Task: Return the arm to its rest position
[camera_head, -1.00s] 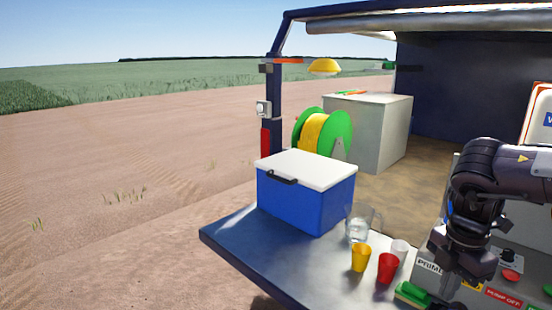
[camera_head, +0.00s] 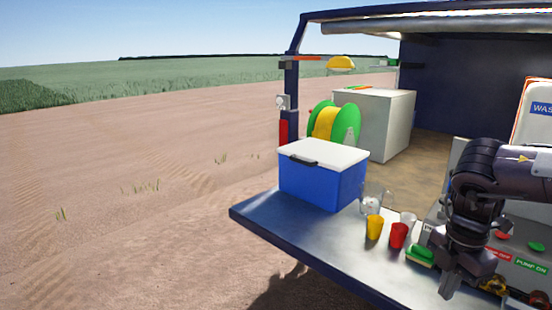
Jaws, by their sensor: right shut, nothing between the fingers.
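My right arm comes in from the right edge of the head view. Its gripper (camera_head: 449,286) points down, shut and empty, in front of the control panel. The gripper hangs to the right of the green and yellow sponge (camera_head: 420,255), apart from the cups. My left arm and gripper are not in view.
The grey tailgate (camera_head: 300,226) holds a blue cooler (camera_head: 322,186) with a white lid, a clear jug (camera_head: 371,202), a yellow cup (camera_head: 374,227), a red cup (camera_head: 398,235) and a whitish cup (camera_head: 408,219). The panel (camera_head: 515,250) has push buttons. Open ground lies left.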

